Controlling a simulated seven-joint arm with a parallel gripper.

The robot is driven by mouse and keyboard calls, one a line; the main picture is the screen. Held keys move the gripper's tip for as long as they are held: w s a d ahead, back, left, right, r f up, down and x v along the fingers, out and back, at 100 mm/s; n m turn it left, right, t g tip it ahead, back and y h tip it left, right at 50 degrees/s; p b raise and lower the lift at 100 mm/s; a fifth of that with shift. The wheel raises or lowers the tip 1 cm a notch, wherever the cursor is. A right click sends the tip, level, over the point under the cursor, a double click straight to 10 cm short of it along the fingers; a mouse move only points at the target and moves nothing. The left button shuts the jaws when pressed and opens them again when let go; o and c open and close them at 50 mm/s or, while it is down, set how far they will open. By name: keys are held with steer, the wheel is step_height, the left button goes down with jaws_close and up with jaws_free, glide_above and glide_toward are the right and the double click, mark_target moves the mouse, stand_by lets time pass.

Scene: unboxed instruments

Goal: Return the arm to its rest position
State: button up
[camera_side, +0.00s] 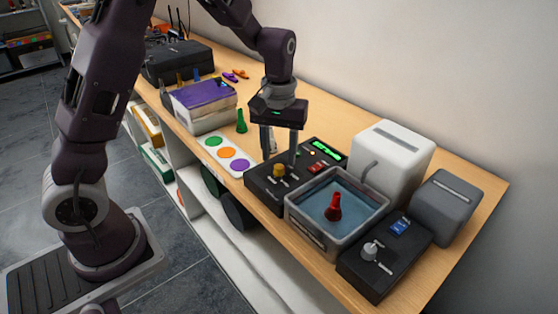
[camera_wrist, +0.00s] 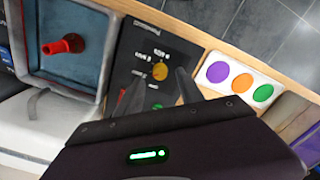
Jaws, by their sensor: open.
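My gripper (camera_side: 281,150) points down over the left part of the black control box with a yellow knob (camera_side: 279,170). Its two fingers stand apart with nothing between them. In the wrist view the open fingers (camera_wrist: 168,90) reach toward the same box, near the yellow knob (camera_wrist: 160,71). I cannot tell whether the fingertips touch the box. My arm bends up from its base and over the bench, with its upper part cut off by the picture's top edge.
A water basin (camera_side: 302,226) holds a red object (camera_side: 334,208). Around it are a white unit (camera_side: 398,157), a grey box (camera_side: 452,199) and a black box with a dial (camera_side: 372,280). A colour-dot card (camera_side: 211,145), a green piece (camera_side: 241,123) and a purple-topped box (camera_side: 207,117) lie left.

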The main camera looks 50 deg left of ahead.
step_height(320, 180, up, 4)
steer(key=s+d+r+m+t, duration=0.2)
steer(key=s+r, duration=0.4)
steer(key=r, duration=0.2)
steer(key=s+d+r+m+t, duration=0.1)
steer(key=s+m, duration=0.1)
steer(key=s, duration=0.6)
steer(key=s+d+r+m+t, duration=0.1)
steer(key=s+m+t, duration=0.1)
steer(key=s, duration=0.7)
steer(key=shift+s+d+r+m+t, duration=0.2)
steer(key=shift+d+r+m+t, duration=0.15)
steer(key=shift+m, duration=0.15)
